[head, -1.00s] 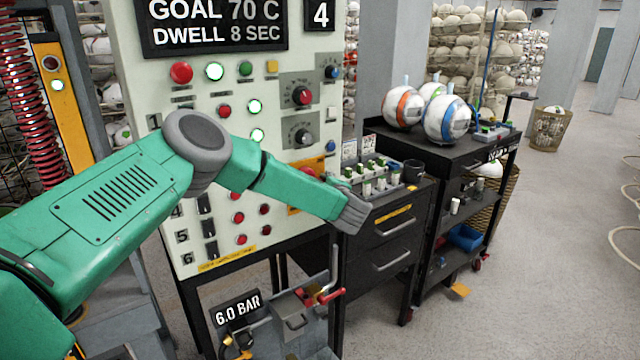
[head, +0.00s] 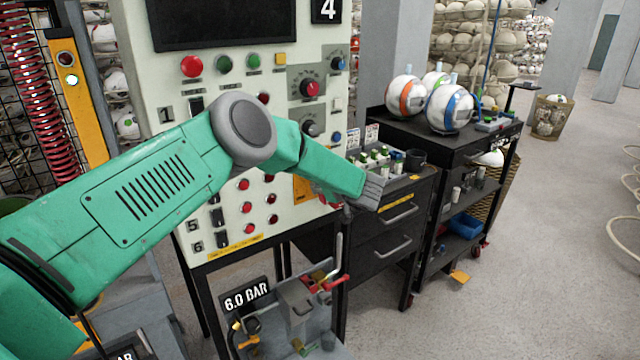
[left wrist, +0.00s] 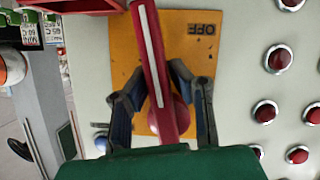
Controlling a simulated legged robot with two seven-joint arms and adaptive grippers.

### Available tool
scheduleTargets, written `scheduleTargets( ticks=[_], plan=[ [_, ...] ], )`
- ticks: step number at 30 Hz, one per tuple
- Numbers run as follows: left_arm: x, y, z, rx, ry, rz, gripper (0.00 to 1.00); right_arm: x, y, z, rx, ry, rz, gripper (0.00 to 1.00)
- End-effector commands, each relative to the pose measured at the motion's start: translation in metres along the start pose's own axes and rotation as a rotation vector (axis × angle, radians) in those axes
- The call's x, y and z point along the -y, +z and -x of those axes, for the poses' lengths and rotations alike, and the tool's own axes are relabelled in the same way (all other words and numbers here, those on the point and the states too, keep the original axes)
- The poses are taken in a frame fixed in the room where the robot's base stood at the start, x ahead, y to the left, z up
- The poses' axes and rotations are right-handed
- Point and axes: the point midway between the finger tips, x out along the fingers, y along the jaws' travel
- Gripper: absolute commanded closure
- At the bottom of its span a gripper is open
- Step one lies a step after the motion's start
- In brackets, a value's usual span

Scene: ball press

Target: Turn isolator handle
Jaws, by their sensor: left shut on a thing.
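The isolator handle (left wrist: 157,70) is a red bar with a pale stripe, in the left wrist view. It sits on an orange plate (left wrist: 205,65) that bears the word OFF, upside down in this view. The bar runs nearly along the picture's height, leaning slightly, with OFF to its right. My left gripper (left wrist: 159,85) has its dark fingers on both sides of the bar, shut on it. In the head view my wrist covers most of the handle and part of the orange plate (head: 303,189). My right gripper is not in view.
The control panel (head: 172,88) carries buttons, knobs and a dark display (head: 222,22). A drawer cabinet (head: 385,235) with small bottles stands right of it. A black trolley (head: 385,113) holds several balls. A 6.0 BAR sign (head: 247,297) hangs below. Open floor lies at the right.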

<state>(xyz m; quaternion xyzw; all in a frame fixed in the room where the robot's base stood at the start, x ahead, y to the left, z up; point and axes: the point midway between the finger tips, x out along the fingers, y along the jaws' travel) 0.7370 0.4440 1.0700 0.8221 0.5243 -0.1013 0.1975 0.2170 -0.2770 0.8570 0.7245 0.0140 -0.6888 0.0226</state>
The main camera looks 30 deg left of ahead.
Motion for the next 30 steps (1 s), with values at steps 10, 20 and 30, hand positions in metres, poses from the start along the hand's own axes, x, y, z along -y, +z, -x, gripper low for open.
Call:
scheduleTargets(
  ticks=[10,20,30],
  plan=[
    [0.006,0.009,0.005,0.015,-0.062,-0.177,1.00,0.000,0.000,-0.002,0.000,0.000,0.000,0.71],
    [0.009,0.010,0.005,0.016,-0.083,-0.226,1.00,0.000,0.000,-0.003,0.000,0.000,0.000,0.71],
    [0.010,0.011,0.005,0.017,-0.084,-0.227,0.80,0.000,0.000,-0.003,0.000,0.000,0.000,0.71]
  ],
)
